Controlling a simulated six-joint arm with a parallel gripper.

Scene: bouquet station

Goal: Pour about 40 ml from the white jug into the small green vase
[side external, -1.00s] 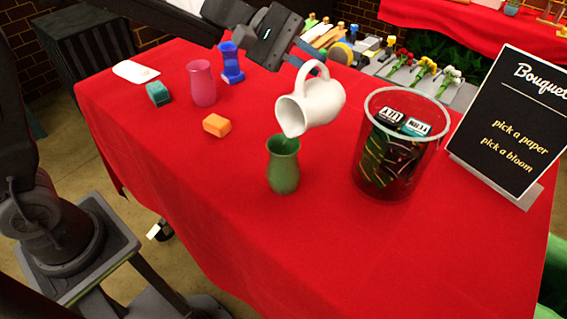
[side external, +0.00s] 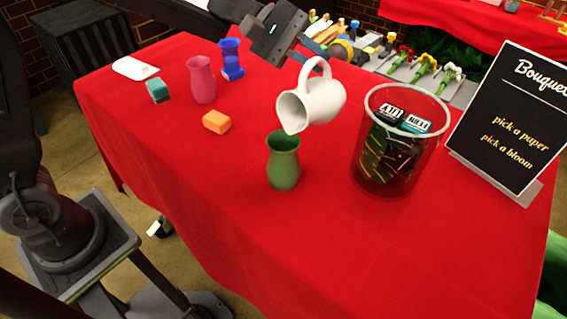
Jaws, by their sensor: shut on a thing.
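The white jug (side external: 320,101) hangs in the air above the table, tilted with its mouth down to the left. Its lip is just above the mouth of the small green vase (side external: 284,165), apart from it. The vase stands upright on the red cloth. My gripper (side external: 305,55) comes in from the upper left and is shut on the jug, at its handle; the exact finger contact is partly hidden. I cannot make out a stream between lip and vase, and the liquid levels inside both are not visible.
A clear bucket (side external: 427,160) with dark packets stands close right of the jug. An orange block (side external: 216,122), pink vase (side external: 202,82), blue vase (side external: 231,60) and teal block (side external: 158,90) stand left. A black sign (side external: 508,125) is at right. The front cloth is clear.

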